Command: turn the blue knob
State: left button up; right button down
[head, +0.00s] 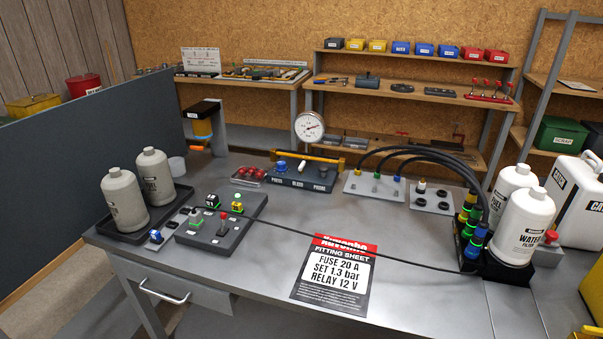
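A dark control block (300,178) stands toward the back of the grey metal bench. A blue knob (281,165) sits at its left end, above a label that seems to read PRESS. A round white pressure gauge (309,127) with a red needle rises behind the block. A yellow bar runs behind the block's top. The marking on the knob is too small to read. Neither of my grippers is in view.
A fitting sheet (333,277) lies at the front middle, reading SET 1.3 bar. A thin black cable crosses the bench.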

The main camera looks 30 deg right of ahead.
aim_at(281, 168)
jog(key=k+l+z, duration=0.1)
jog(key=z, duration=1)
